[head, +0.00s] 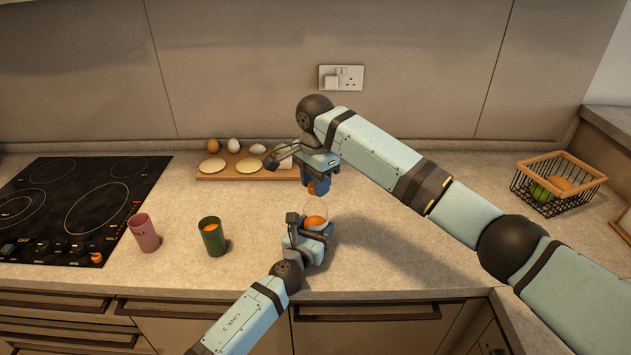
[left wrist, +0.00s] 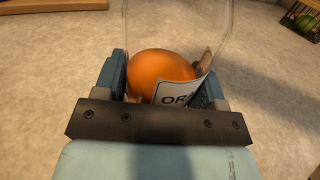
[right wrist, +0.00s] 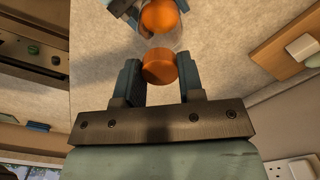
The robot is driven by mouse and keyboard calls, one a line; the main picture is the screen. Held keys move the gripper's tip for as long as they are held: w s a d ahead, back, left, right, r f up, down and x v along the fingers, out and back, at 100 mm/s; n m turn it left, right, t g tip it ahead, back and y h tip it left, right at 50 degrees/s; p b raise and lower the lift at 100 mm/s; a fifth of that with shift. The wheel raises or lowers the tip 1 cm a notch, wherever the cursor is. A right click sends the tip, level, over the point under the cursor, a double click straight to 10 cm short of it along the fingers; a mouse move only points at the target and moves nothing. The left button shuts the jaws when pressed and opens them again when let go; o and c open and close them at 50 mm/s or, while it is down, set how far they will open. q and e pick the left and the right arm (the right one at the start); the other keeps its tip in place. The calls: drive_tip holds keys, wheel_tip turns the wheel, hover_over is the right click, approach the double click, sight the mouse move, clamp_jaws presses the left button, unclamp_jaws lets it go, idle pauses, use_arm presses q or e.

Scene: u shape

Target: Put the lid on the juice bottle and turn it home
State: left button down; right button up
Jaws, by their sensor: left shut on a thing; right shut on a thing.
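The juice bottle (head: 318,211) is clear with orange contents and stands upright near the counter's front. The left wrist view shows the bottle (left wrist: 160,72) with a white label starting "OR". My left gripper (head: 315,230) is shut around its lower part. My right gripper (head: 313,181) comes from above, shut on the orange lid (head: 312,189). The lid (right wrist: 159,67) sits between the fingers in the right wrist view, with the bottle (right wrist: 160,18) beyond it. In the head view the lid is above the bottle mouth, with a small gap showing.
A green cup (head: 212,238) and a pink cup (head: 143,233) stand to the left, near the black hob (head: 70,205). A wooden board (head: 215,173) with eggs and round pieces lies behind. A wire basket (head: 545,195) is at the right. The counter right of the bottle is clear.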

drive_tip(key=m, duration=0.5)
drive_tip(key=shift+a, duration=0.1)
drive_tip(key=m, duration=0.5)
drive_tip(key=shift+f+m, duration=0.1)
drive_tip(key=shift+m, duration=0.3)
drive_tip(key=m, duration=0.4)
drive_tip(key=shift+m, duration=0.4)
drive_tip(key=m, duration=0.2)
drive_tip(key=shift+m, duration=0.3)
drive_tip(key=o, duration=0.9)
drive_tip(key=shift+c, duration=0.5)
